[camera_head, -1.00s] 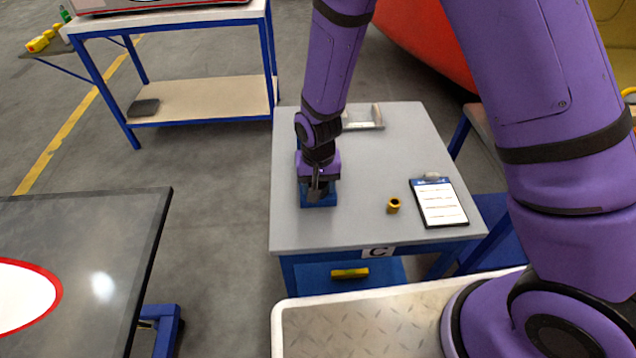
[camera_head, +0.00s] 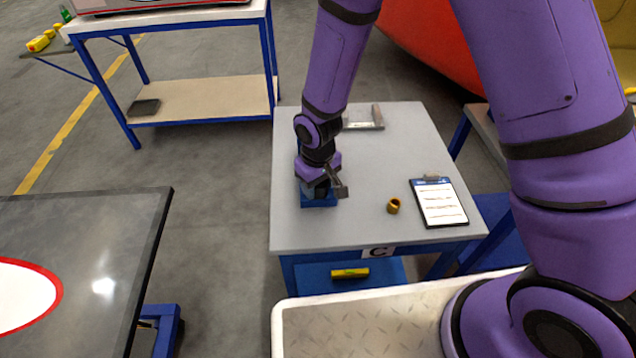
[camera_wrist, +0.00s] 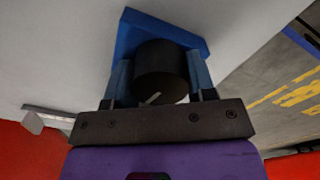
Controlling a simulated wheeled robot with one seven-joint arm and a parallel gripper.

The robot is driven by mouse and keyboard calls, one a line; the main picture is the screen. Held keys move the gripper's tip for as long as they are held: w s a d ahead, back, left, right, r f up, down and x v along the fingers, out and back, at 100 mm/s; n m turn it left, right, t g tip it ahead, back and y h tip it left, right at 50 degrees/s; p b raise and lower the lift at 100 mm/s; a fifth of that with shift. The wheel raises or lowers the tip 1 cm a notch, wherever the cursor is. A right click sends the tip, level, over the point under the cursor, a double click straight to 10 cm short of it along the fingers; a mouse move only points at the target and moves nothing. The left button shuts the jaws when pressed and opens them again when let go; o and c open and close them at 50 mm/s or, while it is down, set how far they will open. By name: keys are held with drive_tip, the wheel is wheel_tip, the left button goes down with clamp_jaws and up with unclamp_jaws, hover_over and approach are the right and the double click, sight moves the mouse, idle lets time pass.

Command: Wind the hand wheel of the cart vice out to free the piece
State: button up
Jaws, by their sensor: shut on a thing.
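The blue cart vice (camera_head: 319,201) stands near the left edge of the grey-topped cart (camera_head: 360,225). In the head view my gripper (camera_head: 317,188) is right over it and hides most of it. In the wrist view the vice's blue body (camera_wrist: 150,24) lies behind the dark round hand wheel (camera_wrist: 161,66), which has a pale line on its face. My gripper (camera_wrist: 160,78) has one finger on each side of the wheel and is shut on it. I cannot make out the piece in the vice.
On the cart top lie a small brass-coloured ring (camera_head: 393,206), a clipboard (camera_head: 438,202) and a grey metal part (camera_head: 363,120) at the back. A dark table (camera_head: 110,225) stands at the left. The cart top between ring and vice is clear.

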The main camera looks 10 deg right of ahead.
idle(0.5)
drive_tip(key=o, duration=0.9)
